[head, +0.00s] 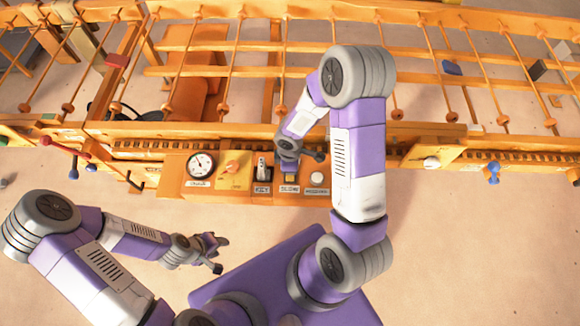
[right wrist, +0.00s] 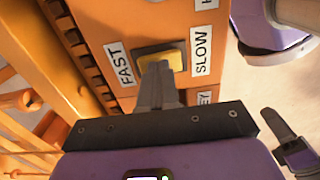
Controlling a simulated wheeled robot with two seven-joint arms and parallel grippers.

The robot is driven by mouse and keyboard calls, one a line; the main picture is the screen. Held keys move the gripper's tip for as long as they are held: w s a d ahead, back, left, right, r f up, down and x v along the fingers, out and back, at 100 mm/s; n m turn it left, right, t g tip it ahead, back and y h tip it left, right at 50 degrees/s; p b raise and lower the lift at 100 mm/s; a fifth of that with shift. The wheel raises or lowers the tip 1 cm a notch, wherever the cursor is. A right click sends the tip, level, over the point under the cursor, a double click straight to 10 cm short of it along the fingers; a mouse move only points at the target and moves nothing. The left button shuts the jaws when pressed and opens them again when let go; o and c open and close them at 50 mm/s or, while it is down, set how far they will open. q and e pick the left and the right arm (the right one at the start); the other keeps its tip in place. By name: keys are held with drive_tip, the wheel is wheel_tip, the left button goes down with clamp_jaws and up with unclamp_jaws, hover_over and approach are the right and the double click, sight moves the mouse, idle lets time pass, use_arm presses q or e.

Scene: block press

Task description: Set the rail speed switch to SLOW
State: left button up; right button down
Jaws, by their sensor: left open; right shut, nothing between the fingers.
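The rail speed switch (right wrist: 176,60) is a yellow rocker in a dark frame, between a FAST label (right wrist: 119,64) and a SLOW label (right wrist: 205,51). Which side is pressed in I cannot tell. My right gripper (right wrist: 155,68) is shut and empty, its fingertips at the rocker's near edge; whether they touch it is unclear. In the head view my right gripper (head: 288,165) is over the orange control panel (head: 172,182) and covers most of the switch. My left gripper (head: 218,254) is open and empty, over the floor in front of the panel.
The panel also carries a round gauge (head: 200,165), an orange knob (head: 232,169), a key switch (head: 262,166) and a white button (head: 317,178). An orange railing (head: 230,71) runs behind.

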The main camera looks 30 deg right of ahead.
sight(290, 179)
drive_tip(key=shift+r, duration=0.15)
drive_tip(key=r+p, duration=0.2)
drive_tip(key=r, duration=0.1)
drive_tip(key=r+p, duration=0.1)
drive_tip(key=shift+s+a+r+p, duration=0.15)
drive_tip(key=shift+s+r+p, duration=0.1)
drive_tip(key=shift+p, duration=0.1)
wheel_tip(290, 179, up, 9)
drive_tip(key=s+p, duration=0.1)
drive_tip(key=p, duration=0.2)
drive_tip(key=shift+a, duration=0.35)
drive_tip(key=shift+s, duration=0.1)
drive_tip(key=s+a+f+m+y, duration=0.2)
drive_tip(key=s+a+f+m, duration=0.2)
drive_tip(key=f+m, duration=0.3)
drive_tip(key=s+a+f+m+y, duration=0.2)
drive_tip(key=s+a+f+m, duration=0.2)
drive_tip(key=a+f+m, duration=0.3)
drive_tip(key=shift+f+t, duration=0.3)
drive_tip(key=shift+f, duration=0.2)
drive_tip(key=shift+d, duration=0.1)
